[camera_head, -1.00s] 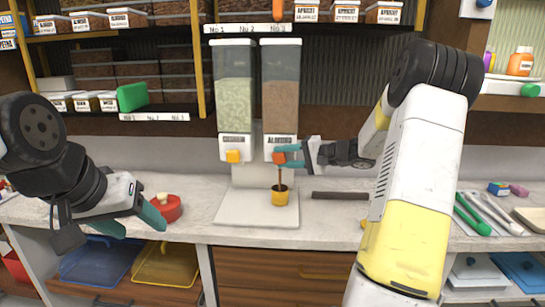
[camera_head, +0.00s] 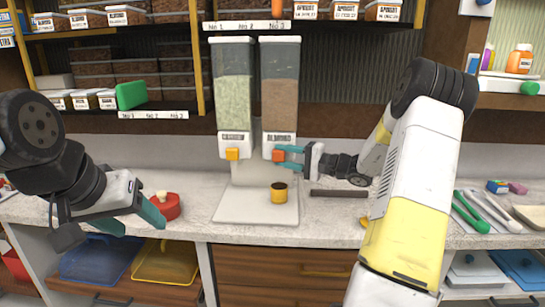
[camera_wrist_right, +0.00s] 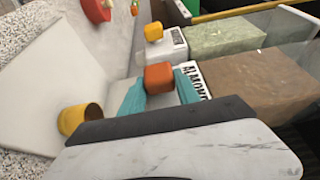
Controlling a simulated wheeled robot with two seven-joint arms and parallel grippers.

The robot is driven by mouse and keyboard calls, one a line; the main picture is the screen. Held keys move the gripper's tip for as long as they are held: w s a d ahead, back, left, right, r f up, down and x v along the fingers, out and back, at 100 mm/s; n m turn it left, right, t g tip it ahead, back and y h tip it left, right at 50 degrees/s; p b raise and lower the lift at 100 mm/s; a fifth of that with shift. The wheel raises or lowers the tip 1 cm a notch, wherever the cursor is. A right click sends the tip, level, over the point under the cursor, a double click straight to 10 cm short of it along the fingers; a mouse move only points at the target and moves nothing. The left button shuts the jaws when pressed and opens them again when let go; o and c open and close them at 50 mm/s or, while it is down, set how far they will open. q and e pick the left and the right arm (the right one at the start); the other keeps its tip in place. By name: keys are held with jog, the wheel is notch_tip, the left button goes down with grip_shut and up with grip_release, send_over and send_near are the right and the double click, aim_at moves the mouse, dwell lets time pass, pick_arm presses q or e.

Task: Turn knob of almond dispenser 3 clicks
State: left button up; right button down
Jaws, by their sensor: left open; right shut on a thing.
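The almond dispenser (camera_head: 279,90) is a clear column of brown bits at the back, with an orange-red knob (camera_head: 278,155) on its labelled front. My right gripper (camera_head: 286,153) reaches in from the right with its teal fingers shut on this knob. In the right wrist view the knob (camera_wrist_right: 159,77) sits between the two fingers. A yellow cup (camera_head: 279,194) with dark contents stands upright on the white base (camera_head: 240,208) below the spout. My left gripper (camera_head: 136,222) is open and empty at the counter's front left.
A second dispenser (camera_head: 234,85) with pale green bits and a yellow-orange knob (camera_head: 232,154) stands close at left. A red lidded pot (camera_head: 166,207) is beside my left gripper. A dark bar (camera_head: 338,193) lies right of the base. Green-handled tongs (camera_head: 467,213) lie far right.

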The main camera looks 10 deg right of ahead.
jog(key=c, duration=0.9)
grip_release()
jog(key=shift+s+a, duration=0.1)
jog(key=v, duration=0.7)
jog(key=shift+s+d, duration=0.2)
jog(key=shift+d, duration=0.2)
jog(key=shift+a, duration=0.1)
